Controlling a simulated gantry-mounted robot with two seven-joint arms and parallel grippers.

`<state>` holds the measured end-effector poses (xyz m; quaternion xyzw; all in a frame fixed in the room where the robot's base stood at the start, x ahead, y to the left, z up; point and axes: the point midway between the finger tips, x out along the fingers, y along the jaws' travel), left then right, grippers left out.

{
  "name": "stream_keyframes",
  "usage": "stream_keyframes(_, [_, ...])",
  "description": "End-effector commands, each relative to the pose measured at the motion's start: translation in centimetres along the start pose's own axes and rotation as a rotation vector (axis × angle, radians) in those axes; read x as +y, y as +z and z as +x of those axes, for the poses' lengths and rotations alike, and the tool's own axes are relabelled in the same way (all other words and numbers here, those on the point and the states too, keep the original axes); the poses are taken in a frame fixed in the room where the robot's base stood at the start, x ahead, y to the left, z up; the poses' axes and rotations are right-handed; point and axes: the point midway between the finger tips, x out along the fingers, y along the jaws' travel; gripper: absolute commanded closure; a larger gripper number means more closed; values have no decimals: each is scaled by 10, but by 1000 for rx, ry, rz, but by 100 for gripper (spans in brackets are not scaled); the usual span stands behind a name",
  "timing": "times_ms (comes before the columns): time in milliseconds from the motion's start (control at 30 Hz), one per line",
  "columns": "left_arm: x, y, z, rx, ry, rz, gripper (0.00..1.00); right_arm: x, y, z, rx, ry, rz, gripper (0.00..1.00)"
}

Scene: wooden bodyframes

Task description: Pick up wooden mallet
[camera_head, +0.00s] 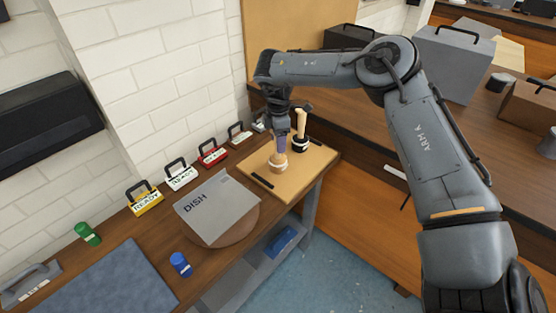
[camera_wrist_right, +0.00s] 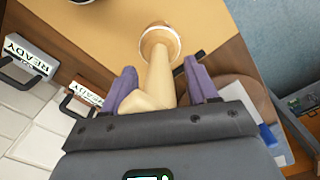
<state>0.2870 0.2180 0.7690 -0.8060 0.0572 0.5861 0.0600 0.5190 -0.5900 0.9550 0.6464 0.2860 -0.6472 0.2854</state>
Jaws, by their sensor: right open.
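A wooden mallet (camera_head: 278,162) with a pale round head and a white band stands head down on a light wooden board (camera_head: 262,190). My right gripper (camera_head: 281,145) is over it, pointing down, and hides most of its handle. In the right wrist view, the mallet's head (camera_wrist_right: 160,40) lies beyond the fingertips. Its handle runs back between the two purple fingers of my right gripper (camera_wrist_right: 160,68). The fingers are apart, one on each side of the handle, with visible gaps. My left gripper is not in view.
A black-headed mallet (camera_head: 301,144) stands close to the right gripper. A DISH sign (camera_head: 210,205) lies on a round board to the left. READY tags (camera_head: 181,177) line the wall. A green canister (camera_head: 88,234) and a blue canister (camera_head: 180,265) stand nearer.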

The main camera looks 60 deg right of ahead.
Motion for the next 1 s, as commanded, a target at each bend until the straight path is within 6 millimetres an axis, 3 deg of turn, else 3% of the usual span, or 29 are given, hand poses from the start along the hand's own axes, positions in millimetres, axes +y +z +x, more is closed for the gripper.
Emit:
stream_keyframes(233, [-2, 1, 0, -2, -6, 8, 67, 0, 0, 1, 0, 1, 0, 43])
stream_keyframes(600, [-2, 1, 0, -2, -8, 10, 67, 0, 0, 1, 0, 1, 0, 100])
stream_keyframes(867, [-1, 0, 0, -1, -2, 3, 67, 0, -1, -1, 1, 2, 0, 100])
stream_keyframes(1000, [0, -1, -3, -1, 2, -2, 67, 1, -1, -11, 1, 2, 0, 100])
